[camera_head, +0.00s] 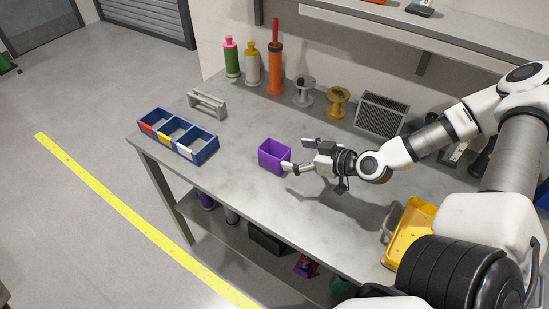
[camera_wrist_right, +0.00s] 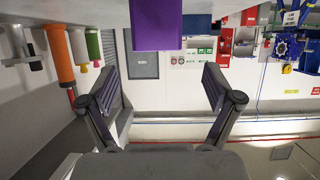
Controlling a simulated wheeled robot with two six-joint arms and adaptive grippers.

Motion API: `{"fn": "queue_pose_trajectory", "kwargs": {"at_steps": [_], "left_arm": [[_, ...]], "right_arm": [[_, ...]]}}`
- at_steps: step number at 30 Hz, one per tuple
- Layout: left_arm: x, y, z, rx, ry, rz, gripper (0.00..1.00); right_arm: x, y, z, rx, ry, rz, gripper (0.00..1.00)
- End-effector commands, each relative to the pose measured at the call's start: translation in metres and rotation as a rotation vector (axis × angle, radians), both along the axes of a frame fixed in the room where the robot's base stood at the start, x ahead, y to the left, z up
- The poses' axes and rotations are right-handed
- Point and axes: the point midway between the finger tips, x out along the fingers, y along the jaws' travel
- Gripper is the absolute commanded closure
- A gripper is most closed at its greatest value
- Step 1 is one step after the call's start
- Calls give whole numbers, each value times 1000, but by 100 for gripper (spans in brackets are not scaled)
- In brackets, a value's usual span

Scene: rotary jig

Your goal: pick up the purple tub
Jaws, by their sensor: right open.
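The purple tub (camera_head: 272,156) stands upright on the grey workbench (camera_head: 235,200), open side up, near the bench's middle. In the right wrist view the tub (camera_wrist_right: 156,24) shows at the top centre, ahead of the fingers and apart from the space between them. My right gripper (camera_head: 296,155) is just to the right of the tub, with its fingers spread and pointing at it. In the right wrist view the right gripper (camera_wrist_right: 158,85) is open with nothing between its fingers. I cannot tell whether a fingertip touches the tub. My left gripper is not in view.
A blue divided bin (camera_head: 206,152) stands left, with a grey handle-like block (camera_head: 208,103) behind it. Bottles (camera_head: 232,58), an orange tool (camera_head: 275,70), spools (camera_head: 337,101) and a grey mesh box (camera_head: 381,114) line the back. A yellow tray (camera_head: 408,233) is at right. Bench around the tub is clear.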

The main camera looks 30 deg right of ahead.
Motion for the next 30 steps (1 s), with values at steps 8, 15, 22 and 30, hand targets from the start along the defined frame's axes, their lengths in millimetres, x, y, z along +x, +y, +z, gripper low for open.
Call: {"fn": "queue_pose_trajectory", "kwargs": {"at_steps": [8, 15, 22, 30], "left_arm": [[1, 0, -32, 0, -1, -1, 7], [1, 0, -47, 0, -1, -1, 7], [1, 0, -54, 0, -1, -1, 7], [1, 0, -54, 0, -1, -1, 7]], "right_arm": [[20, 8, -17, -6, 1, 3, 10], [36, 17, -24, -8, 1, 6, 10], [62, 29, -31, -6, 2, 3, 10], [67, 30, -31, 0, 0, 0, 10]]}}
